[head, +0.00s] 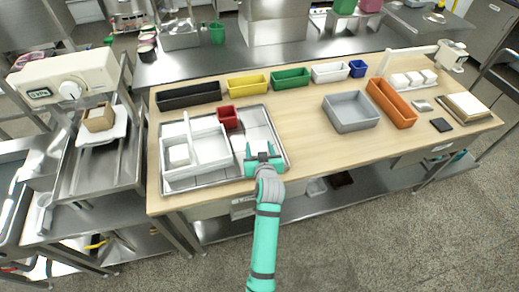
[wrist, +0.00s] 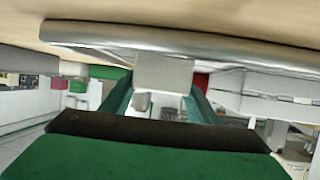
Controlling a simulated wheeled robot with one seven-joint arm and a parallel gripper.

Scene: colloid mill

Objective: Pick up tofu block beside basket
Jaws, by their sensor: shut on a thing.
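My gripper (head: 263,157) is at the front right part of the metal tray (head: 284,158), to the right of the white basket (head: 207,173). In the wrist view its two green fingers close on a pale tofu block (wrist: 163,73). That block is mostly hidden by the gripper in the head view. Another white tofu block (head: 179,154) sits inside the basket's left part. In the wrist view the held block is close to the metal tray's edge (wrist: 110,36); I cannot tell whether it touches the tray.
Black (head: 188,96), yellow (head: 248,85) and green (head: 291,78) bins line the table's back. A grey bin (head: 351,111) and an orange bin (head: 391,103) stand to the right. The wooden table (head: 305,135) between tray and grey bin is clear.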

